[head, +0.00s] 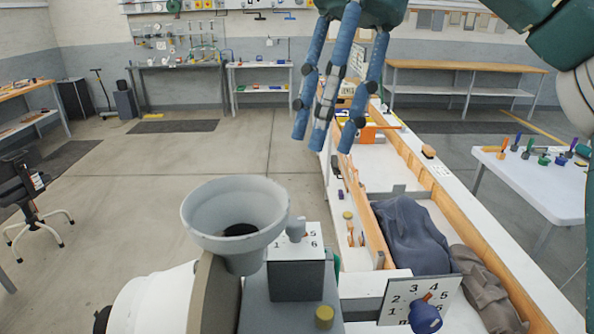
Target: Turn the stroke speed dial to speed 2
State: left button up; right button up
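A white plate numbered around a dial (398,296) stands at the lower right of the head view. A blue knob (426,316) sits in front of it, with a small orange-red pointer at its top, near the 4; the exact setting is unclear. A second numbered face (316,241) with a grey knob (296,228) tops a dark box to the left; the knob hides some numbers. I cannot tell which is the stroke speed dial. My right gripper (322,138) hangs at the top centre, its blue fingers apart and empty, well above both dials. My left gripper is not in view.
A grey funnel (236,212) stands left of the dark box. A yellow-brown button (324,317) is below the box. A long wood-edged bench (470,235) holds dark cloth bundles (412,235). A white table (545,186) stands at right. The floor at left is mostly clear.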

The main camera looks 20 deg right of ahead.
aim_at(297, 220)
jog(key=b+x, duration=0.5)
jog(key=x, duration=0.3)
jog(key=shift+b, duration=0.35)
jog(key=shift+w+a+f, duration=0.1)
jog(key=shift+a+f, duration=0.1)
jog(key=shift+f, duration=0.45)
jog(key=shift+s+a+f+p, duration=0.15)
jog(key=shift+s+f+p, duration=0.15)
jog(key=shift+f, duration=0.15)
jog(key=shift+s, duration=0.1)
jog(key=shift+a, duration=0.1)
jog(key=c, duration=0.7)
grip_shut()
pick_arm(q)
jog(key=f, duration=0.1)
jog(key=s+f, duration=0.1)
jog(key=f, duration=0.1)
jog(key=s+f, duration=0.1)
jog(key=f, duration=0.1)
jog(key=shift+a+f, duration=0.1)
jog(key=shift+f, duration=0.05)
